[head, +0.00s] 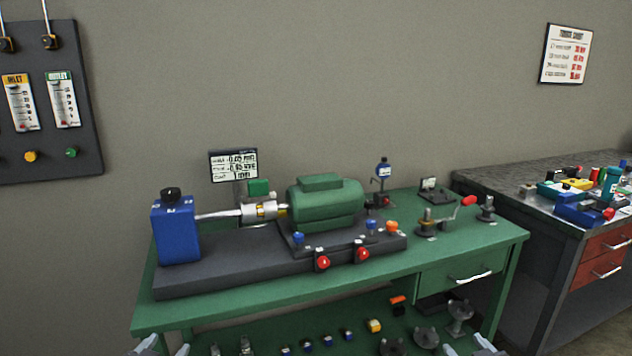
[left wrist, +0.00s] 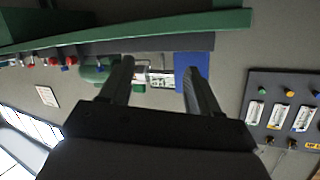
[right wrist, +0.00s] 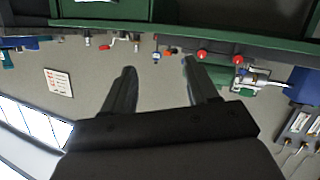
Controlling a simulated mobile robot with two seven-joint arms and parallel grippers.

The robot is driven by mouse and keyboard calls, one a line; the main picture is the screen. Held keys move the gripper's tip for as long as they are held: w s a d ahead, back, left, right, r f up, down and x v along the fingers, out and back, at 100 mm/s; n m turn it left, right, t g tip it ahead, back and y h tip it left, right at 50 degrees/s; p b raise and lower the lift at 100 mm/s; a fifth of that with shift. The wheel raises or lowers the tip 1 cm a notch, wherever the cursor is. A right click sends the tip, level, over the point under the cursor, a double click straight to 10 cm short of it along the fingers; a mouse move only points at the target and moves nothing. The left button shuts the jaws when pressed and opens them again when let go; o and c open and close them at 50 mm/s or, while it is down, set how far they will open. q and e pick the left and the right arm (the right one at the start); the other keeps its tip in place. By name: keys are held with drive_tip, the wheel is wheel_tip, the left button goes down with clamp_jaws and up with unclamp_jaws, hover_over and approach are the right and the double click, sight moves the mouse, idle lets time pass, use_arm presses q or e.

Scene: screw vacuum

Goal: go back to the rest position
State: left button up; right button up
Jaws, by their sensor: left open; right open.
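My left gripper (head: 164,349) shows only its fingertips at the bottom edge of the head view, in front of the green bench (head: 190,309). In the left wrist view its fingers (left wrist: 158,68) are apart with nothing held between them. My right gripper (head: 467,348) also shows only its tips at the bottom edge, further right. In the right wrist view its fingers (right wrist: 158,68) are apart and empty. Both grippers are clear of the parts on the bench top. The wrist views show the bench upside down.
On the bench stand a green motor-like housing (head: 326,203), a blue block (head: 177,230) and a dark base plate (head: 220,268). A lower shelf holds several small parts. A second bench (head: 540,213) stands right. A dark panel (head: 50,100) hangs on the left wall.

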use_arm(q)
drive_tip(key=s+d+f+g, duration=0.1)
drive_tip(key=s+d+f, duration=0.2)
drive_tip(key=s, duration=0.6)
drive_tip(key=s+d+f+g+h, duration=0.1)
drive_tip(key=s+d+f+g, duration=0.1)
drive_tip(key=s+f, duration=0.3)
drive_tip(key=s+d+f+n+g+h, duration=0.1)
drive_tip(key=s+d+f, duration=0.3)
drive_tip(key=s, duration=0.9)
drive_tip(key=shift+d+f+g, duration=0.3)
drive_tip(key=shift+f, duration=0.15)
use_arm(e)
drive_tip(key=s+a+f+g, duration=0.1)
drive_tip(key=s+a+f, duration=0.2)
drive_tip(key=s, duration=0.6)
drive_tip(key=s+a+f+g+y, duration=0.1)
drive_tip(key=s+a+f+g, duration=0.1)
drive_tip(key=s+f, duration=0.3)
drive_tip(key=s+a+f+m+g+y, duration=0.1)
drive_tip(key=s+a+f, duration=0.3)
drive_tip(key=s, duration=0.9)
drive_tip(key=shift+a+f+g, duration=0.25)
drive_tip(key=shift+f+g, duration=0.05)
drive_tip(key=shift+f, duration=0.15)
